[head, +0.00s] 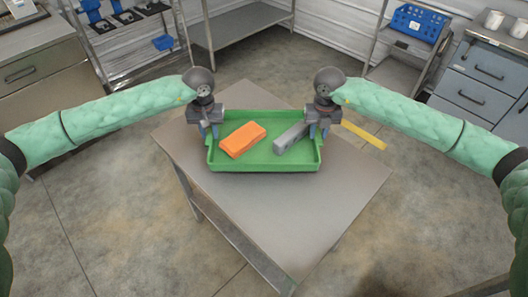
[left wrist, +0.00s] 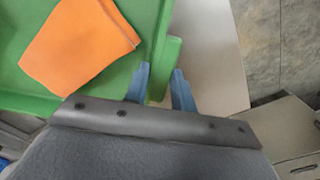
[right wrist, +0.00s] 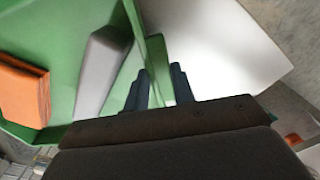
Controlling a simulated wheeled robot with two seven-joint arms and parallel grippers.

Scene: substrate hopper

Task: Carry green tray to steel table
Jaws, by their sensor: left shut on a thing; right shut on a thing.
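The green tray (head: 265,165) is in the middle of the head view, over the grey table. An orange block (head: 242,140) and a grey block (head: 291,138) lie inside it. My left gripper (head: 209,135) is shut on the tray's left side wall; in the left wrist view its blue fingers (left wrist: 158,88) straddle the green rim (left wrist: 168,65). My right gripper (head: 319,132) is shut on the tray's right side wall, and its fingers (right wrist: 160,88) straddle the rim in the right wrist view. I cannot tell whether the tray's bottom touches the table.
The grey table (head: 270,205) has bare top in front and to the right. A yellow strip (head: 364,136) shows right of the tray. A bench (head: 245,30) stands behind, a rack with a blue bin (head: 416,22) back right, drawers (head: 480,80) far right and a cabinet (head: 40,75) at left.

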